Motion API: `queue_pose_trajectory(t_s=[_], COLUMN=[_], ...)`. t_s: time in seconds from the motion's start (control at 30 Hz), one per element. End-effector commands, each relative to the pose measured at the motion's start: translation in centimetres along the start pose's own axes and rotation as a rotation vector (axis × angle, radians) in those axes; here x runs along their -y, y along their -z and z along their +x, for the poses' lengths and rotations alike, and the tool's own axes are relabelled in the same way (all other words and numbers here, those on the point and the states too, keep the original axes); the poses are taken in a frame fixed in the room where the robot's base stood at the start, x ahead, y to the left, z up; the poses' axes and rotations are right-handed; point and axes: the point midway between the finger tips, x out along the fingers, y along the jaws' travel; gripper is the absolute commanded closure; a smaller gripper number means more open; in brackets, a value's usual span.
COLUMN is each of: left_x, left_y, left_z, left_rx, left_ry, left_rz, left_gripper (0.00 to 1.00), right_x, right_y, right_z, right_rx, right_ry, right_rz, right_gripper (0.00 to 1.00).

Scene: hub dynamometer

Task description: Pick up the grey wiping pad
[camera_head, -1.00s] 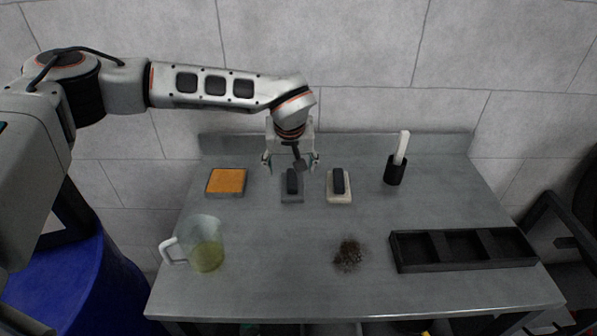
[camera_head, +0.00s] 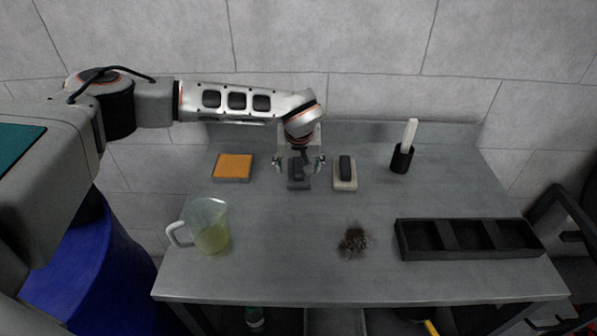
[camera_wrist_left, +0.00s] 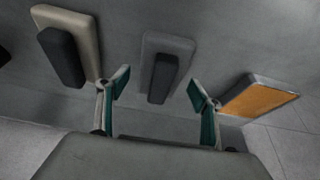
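The grey wiping pad (camera_head: 299,184) lies on the metal table near its back, a flat grey block with a dark handle (camera_head: 295,168) on top. In the left wrist view the grey pad (camera_wrist_left: 178,48) and its dark handle (camera_wrist_left: 162,78) lie ahead, between the fingers. My left gripper (camera_head: 299,163) is open above the pad, with one finger on each side of the handle; in the left wrist view its fingertips (camera_wrist_left: 158,88) are apart and nothing is held. I cannot tell if they touch the pad. My right gripper is not in view.
A cream pad with a dark handle (camera_head: 345,181) sits close on the right, an orange-topped pad (camera_head: 233,167) on the left. A holder with a white-handled tool (camera_head: 402,158), a jug (camera_head: 208,227), a dark debris patch (camera_head: 352,241) and a black tray (camera_head: 468,254) are also on the table (camera_head: 285,270).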

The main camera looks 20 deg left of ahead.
Motion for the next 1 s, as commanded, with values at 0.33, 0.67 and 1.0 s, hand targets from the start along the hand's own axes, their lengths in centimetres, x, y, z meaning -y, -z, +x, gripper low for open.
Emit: queue_pose_trajectory(t_s=[0.33, 0.67, 1.0], left_x=[0.0, 0.0, 0.0], left_y=[0.0, 0.5, 3.1], left_z=[0.0, -0.9, -7.1], left_rx=[0.0, -0.003, -0.006], left_ry=[0.0, -0.001, -0.001], left_rz=[0.0, 0.0, -0.001], left_gripper=[0.76, 0.76, 0.76], right_x=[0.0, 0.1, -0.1], right_y=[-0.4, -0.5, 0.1], right_z=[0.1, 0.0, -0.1], right_rx=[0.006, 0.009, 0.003], right_ry=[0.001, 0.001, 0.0], right_rz=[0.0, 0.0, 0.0], right_gripper=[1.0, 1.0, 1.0])
